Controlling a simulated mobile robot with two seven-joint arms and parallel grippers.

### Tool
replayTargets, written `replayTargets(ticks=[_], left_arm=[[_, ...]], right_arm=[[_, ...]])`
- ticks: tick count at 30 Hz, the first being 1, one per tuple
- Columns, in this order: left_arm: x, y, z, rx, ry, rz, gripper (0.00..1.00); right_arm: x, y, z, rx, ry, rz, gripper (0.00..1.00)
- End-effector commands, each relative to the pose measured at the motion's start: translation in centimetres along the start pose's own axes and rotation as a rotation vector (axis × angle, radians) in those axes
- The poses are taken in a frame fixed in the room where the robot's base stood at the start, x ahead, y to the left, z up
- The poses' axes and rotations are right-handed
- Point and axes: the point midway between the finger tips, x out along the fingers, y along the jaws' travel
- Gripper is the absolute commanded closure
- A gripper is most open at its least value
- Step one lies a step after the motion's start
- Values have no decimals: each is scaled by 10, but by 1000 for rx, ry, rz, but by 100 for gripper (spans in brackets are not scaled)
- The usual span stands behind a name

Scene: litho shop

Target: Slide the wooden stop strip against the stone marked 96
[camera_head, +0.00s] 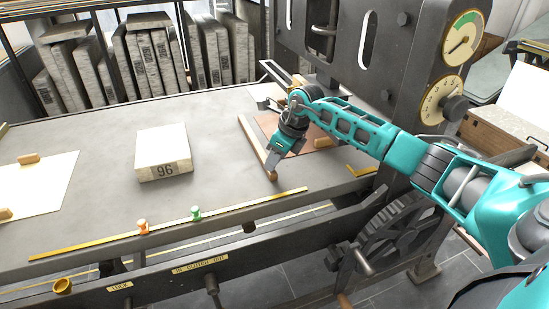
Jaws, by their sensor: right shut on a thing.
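The stone marked 96 (162,146) is a pale block lying flat on the grey press bed, left of the middle, with its number on the front face. The wooden stop strip (249,135) is a thin light-brown bar on the bed, to the right of the stone, with a clear gap between them. My right gripper (271,168) points down at the near end of the strip and is shut on it; the fingers hide part of that end. My left gripper is not in view.
A yellow scale (90,245) runs along the bed's front edge, with an orange marker (143,226) and a green marker (196,212). A paper sheet (40,185) lies at left. A reddish-brown board (312,140) lies behind my right arm. Bare bed separates stone and strip.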

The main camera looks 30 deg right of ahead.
Motion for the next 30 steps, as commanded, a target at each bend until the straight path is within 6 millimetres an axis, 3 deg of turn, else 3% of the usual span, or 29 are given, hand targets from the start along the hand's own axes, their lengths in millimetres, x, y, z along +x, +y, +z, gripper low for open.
replayTargets(ticks=[4,19,23,30], left_arm=[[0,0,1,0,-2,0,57],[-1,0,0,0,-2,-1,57],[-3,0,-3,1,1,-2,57],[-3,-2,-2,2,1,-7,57]], right_arm=[[0,0,0,0,0,0,100],[1,6,6,-1,-1,1,100],[6,20,20,-4,-3,2,100],[23,65,61,-6,-6,4,100]])
